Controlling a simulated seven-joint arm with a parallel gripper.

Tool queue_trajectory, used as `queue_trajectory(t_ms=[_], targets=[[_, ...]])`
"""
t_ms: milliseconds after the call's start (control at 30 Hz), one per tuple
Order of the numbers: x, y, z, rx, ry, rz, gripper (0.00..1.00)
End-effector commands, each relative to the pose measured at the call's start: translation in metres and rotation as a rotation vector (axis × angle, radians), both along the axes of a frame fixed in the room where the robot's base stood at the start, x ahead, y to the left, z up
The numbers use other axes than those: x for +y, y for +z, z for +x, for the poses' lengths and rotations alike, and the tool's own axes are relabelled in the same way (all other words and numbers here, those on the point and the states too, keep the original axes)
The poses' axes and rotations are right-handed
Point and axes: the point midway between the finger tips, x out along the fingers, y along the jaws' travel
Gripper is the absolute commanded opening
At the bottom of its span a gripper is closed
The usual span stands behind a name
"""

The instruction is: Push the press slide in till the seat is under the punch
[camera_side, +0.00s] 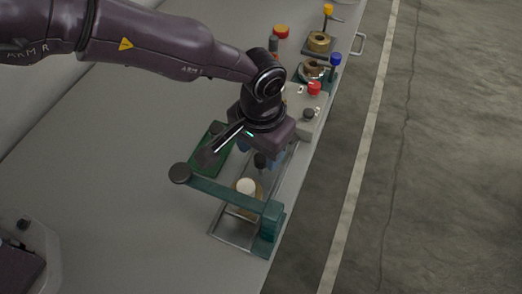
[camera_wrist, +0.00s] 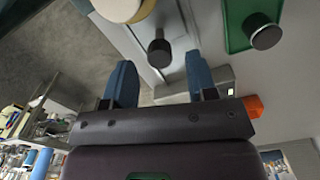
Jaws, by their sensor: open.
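The green press (camera_side: 232,196) stands near the table's edge, with a beam across a pale metal frame. A tan round seat with a white-topped piece (camera_side: 247,186) shows beside the beam; the cream round piece (camera_wrist: 118,8) is at the top of the wrist view. Whether the seat lies under the punch cannot be told. A black slide knob (camera_side: 260,160) stands behind the seat, and shows in the wrist view (camera_wrist: 160,50). My gripper (camera_wrist: 160,66) is open, its blue fingers apart, one to each side of the knob in that view. Contact cannot be told.
A green tray (camera_wrist: 236,38) with a black-topped piece lies beside the press. A grey box with a red button (camera_side: 314,88) stands behind my gripper. Brass-ringed stations (camera_side: 319,41) are farther back. The table on the left is mostly clear.

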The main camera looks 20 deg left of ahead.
Motion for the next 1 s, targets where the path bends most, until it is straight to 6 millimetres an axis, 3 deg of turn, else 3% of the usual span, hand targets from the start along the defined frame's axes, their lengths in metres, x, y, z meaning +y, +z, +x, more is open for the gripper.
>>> queue_trajectory(t_ms=[200, 467, 500, 700, 733, 867, 1000], targets=[[0.000, -0.017, 0.000, -0.001, 0.000, -0.001, 0.52], [0.000, -0.019, 0.000, -0.001, 0.000, -0.001, 0.52], [0.000, -0.019, 0.000, -0.001, 0.000, -0.001, 0.50], [0.000, -0.019, 0.000, 0.000, 0.000, -0.001, 0.04], [0.000, -0.019, 0.000, 0.000, 0.000, -0.001, 0.00], [0.000, -0.018, -0.001, 0.000, 0.000, -0.001, 0.00], [-0.001, -0.018, -0.017, 0.002, -0.002, 0.000, 0.00]])
